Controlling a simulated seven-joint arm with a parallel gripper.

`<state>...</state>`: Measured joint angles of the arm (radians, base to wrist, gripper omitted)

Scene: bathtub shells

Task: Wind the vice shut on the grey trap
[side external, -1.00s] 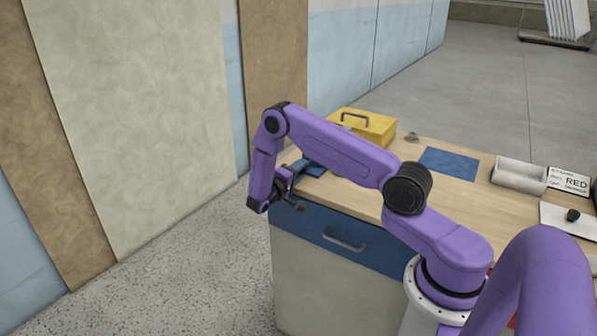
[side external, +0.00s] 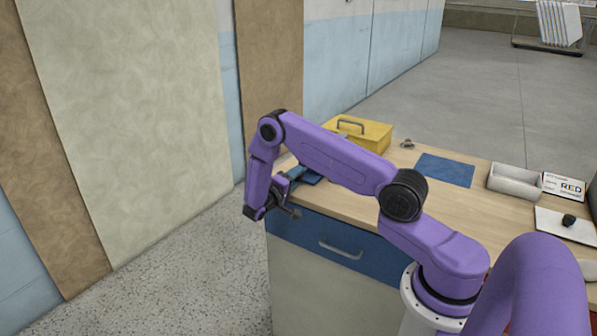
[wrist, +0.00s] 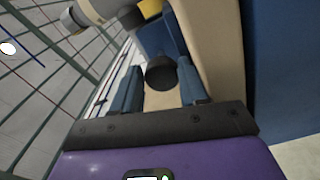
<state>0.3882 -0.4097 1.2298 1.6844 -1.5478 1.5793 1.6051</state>
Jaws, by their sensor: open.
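The blue vice (side external: 309,177) is at the near-left corner of the bench, partly hidden by my arm. My gripper (side external: 284,203) is just beyond that corner, beside the drawer front. In the wrist view my gripper (wrist: 157,97) is open, with its two blue fingers apart. A dark round part (wrist: 160,73), which looks like the vice's screw end, shows between the fingers; I cannot tell whether they touch it. A grey bar with a wide end (wrist: 95,12), seemingly the vice's handle, crosses the top. I cannot make out the grey trap clearly.
The wooden bench (side external: 400,190) has a blue drawer with a handle (side external: 341,249) below the vice. A yellow box (side external: 364,137) stands behind my arm. A blue mat (side external: 445,170), a grey tray (side external: 514,181) and a RED sign (side external: 565,187) lie further right. The floor left of the bench is clear.

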